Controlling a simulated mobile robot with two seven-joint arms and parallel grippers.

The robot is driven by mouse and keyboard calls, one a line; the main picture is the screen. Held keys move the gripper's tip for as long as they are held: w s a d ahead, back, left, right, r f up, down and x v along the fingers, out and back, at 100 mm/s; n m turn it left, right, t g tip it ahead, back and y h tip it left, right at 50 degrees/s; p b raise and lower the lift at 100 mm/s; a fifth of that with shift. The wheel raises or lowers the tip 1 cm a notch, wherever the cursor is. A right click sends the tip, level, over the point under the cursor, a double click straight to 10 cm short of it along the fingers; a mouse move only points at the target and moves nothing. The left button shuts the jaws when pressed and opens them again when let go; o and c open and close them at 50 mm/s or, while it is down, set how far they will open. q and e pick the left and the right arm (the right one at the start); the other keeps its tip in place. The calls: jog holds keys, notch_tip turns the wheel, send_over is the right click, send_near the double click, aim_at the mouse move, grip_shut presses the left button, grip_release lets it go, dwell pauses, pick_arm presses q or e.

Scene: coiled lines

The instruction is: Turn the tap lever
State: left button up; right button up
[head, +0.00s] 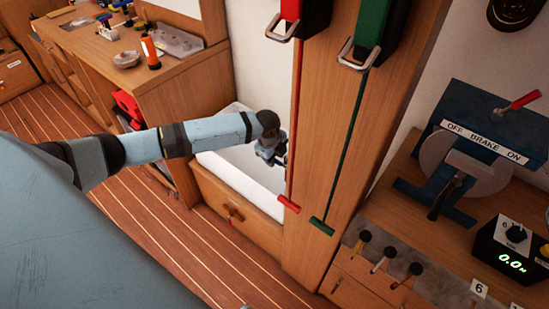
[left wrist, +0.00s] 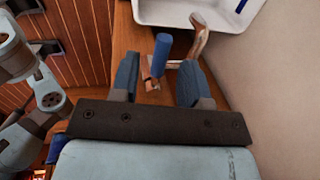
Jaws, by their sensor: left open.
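In the left wrist view, a blue cylindrical handle (left wrist: 162,48), which looks like the tap lever, stands between the two fingers of my left gripper (left wrist: 160,72). The gripper is open, with a gap on either side of the handle. A curved metal spout (left wrist: 200,32) rises just right of the handle and reaches over the white basin (left wrist: 180,12). In the head view my left gripper (head: 275,153) is at the right side of the white basin (head: 236,178), beside the wooden post. The tap is mostly hidden there. My right gripper is not in view.
The wooden post (head: 325,130) with a red slider handle (head: 290,22) and a green one (head: 370,35) stands close right of my gripper. A pale wall (left wrist: 275,90) is close on the right in the wrist view. A blue brake unit (head: 480,135) is farther right.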

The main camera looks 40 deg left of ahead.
pick_arm(q)
jog(key=shift+w+f, duration=0.1)
jog(key=shift+f, duration=0.55)
grip_shut()
jog(key=shift+d, duration=0.1)
